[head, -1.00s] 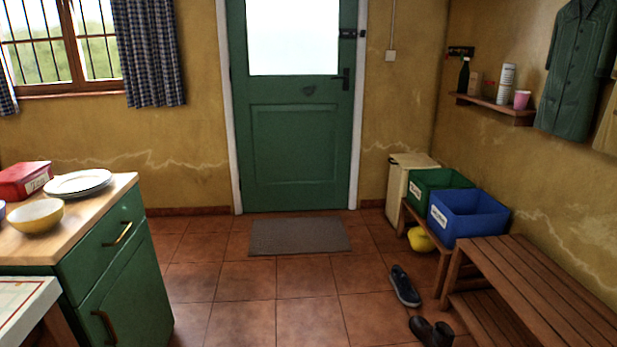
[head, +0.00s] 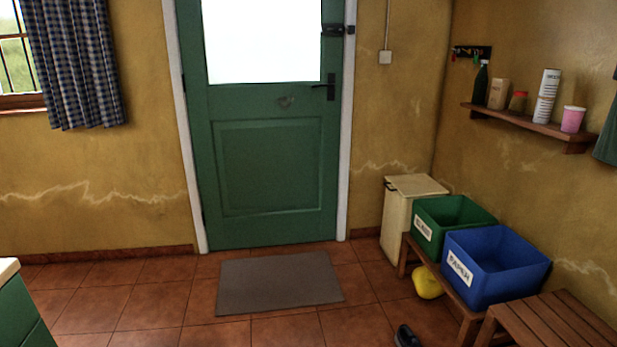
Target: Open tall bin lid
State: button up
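The tall bin (head: 396,226) is a cream box standing against the back wall, right of the green door. Its flat lid (head: 417,186) is shut, with a small dark handle or catch at the front left edge. The green crate stands close in front and hides the bin's right side. My gripper is not in view.
A green crate (head: 424,226) and a blue crate (head: 462,273) labelled paper sit on a low wooden bench (head: 462,309). A yellow object (head: 427,283) lies beneath. A slatted bench (head: 565,322) and a shoe (head: 406,336) are nearer. Floor around the grey mat (head: 279,282) is clear.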

aim_at(415, 184)
jog(key=i+l+u, duration=0.1)
jog(key=i, duration=1.4)
jog(key=i+z, duration=0.3)
jog(key=i, duration=0.35)
jog(key=i+j+z, duration=0.35)
jog(key=i, duration=0.25)
jog(key=i+l+z, duration=0.25)
jog(key=i+z, duration=0.15)
jog(key=i+l+z, duration=0.15)
jog(key=i+z, duration=0.25)
